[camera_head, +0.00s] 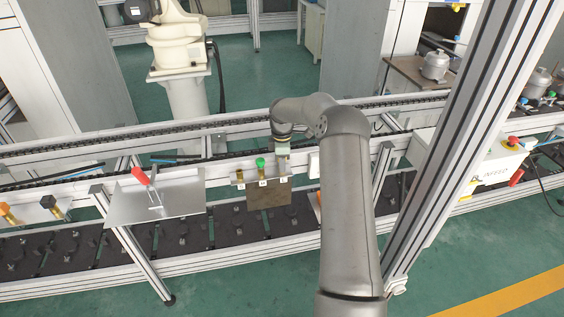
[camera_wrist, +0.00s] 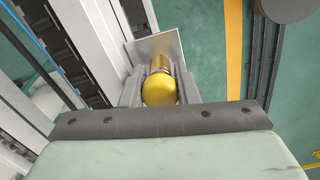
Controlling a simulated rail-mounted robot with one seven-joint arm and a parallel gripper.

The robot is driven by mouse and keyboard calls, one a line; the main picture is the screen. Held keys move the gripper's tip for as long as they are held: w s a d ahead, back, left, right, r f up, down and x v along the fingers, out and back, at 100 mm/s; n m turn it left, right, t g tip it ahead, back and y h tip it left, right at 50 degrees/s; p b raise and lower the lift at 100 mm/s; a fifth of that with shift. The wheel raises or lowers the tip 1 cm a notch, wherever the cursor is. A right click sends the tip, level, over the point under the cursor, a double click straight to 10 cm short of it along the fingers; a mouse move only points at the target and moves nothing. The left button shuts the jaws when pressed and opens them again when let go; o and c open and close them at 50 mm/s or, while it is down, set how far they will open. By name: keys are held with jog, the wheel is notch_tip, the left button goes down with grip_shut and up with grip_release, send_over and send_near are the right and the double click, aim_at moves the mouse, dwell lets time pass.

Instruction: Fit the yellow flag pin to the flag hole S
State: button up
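The yellow flag pin (camera_wrist: 159,90) has a round yellow head and a brass-coloured body. In the wrist view it sits between the two fingers of my gripper (camera_wrist: 160,88), which appear closed on its sides. In the head view my gripper (camera_head: 283,165) is low over the right end of a small metal bracket (camera_head: 265,195). That bracket carries a green-topped pin (camera_head: 262,164) at its middle and small white labels, too small to read. The flag hole S cannot be made out. I cannot tell whether the pin's lower end is in a hole.
A metal plate (camera_head: 165,205) with a red-handled clamp (camera_head: 141,177) stands left of the bracket. Black-topped (camera_head: 49,202) and orange-topped (camera_head: 4,208) pins stand at the far left. A white control box (camera_head: 497,165) with a red button is at right. A conveyor rail (camera_head: 220,122) runs behind.

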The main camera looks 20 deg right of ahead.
jog(key=shift+o, duration=0.9)
grip_shut()
jog(key=shift+c, duration=0.8)
grip_release()
grip_shut()
jog(key=shift+r, duration=0.1)
jog(key=shift+r, duration=0.1)
jog(key=shift+r+p, duration=1.6)
jog(key=shift+r, duration=1.15)
